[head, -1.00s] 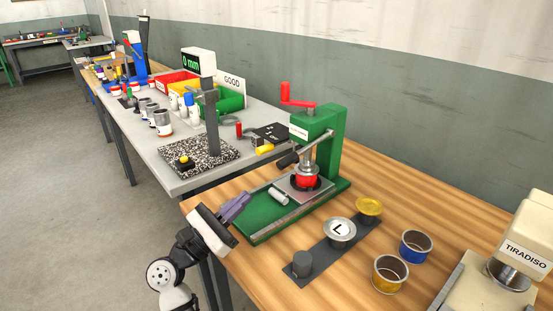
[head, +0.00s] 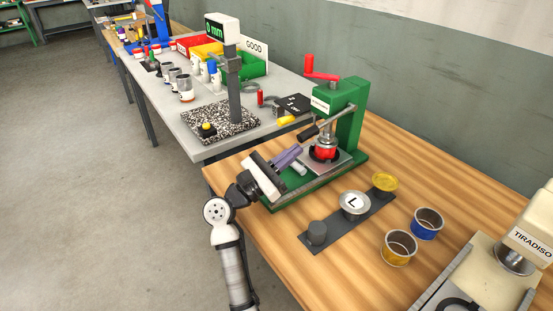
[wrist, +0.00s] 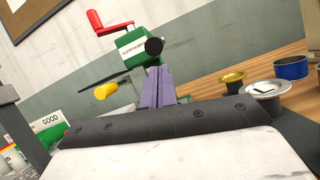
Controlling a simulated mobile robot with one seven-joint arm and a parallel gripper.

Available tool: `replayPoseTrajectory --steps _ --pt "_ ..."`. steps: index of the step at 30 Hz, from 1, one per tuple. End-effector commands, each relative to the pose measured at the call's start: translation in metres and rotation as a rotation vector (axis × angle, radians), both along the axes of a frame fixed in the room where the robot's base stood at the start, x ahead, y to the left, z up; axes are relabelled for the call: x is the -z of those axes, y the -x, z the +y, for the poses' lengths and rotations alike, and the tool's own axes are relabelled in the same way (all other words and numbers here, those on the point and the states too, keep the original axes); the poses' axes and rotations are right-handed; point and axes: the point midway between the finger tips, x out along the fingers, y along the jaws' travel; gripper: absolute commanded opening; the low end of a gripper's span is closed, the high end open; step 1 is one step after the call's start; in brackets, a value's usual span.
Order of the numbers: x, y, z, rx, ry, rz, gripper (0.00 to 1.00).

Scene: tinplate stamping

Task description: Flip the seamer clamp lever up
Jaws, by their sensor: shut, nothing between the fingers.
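The green seamer (head: 350,125) stands on the wooden bench with a red crank on top. Its clamp lever (head: 334,119) is a metal rod that slopes down to the left and ends in a black grip (head: 308,133). In the wrist view the black grip (wrist: 154,46) shows as a round end in front of the green head. My gripper (head: 298,151) has purple fingers, shut and empty, just below and left of the grip. In the wrist view the fingers (wrist: 158,72) point up just under it; I cannot tell whether they touch. A red can sits under the seamer's head.
Yellow (head: 398,249) and blue (head: 427,224) cans stand to the right. The grey gauge table (head: 200,152) is behind left.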

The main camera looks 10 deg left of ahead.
Motion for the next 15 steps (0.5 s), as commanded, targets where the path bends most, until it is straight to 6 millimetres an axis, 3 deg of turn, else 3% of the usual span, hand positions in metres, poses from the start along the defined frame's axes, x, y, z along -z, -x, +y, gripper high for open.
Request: replayPoseTrajectory --steps 6,15 --pt "-0.009 -0.013 -0.014 0.002 0.001 0.001 0.0" --pt "-0.008 -0.014 -0.015 0.0 0.001 0.001 0.0"
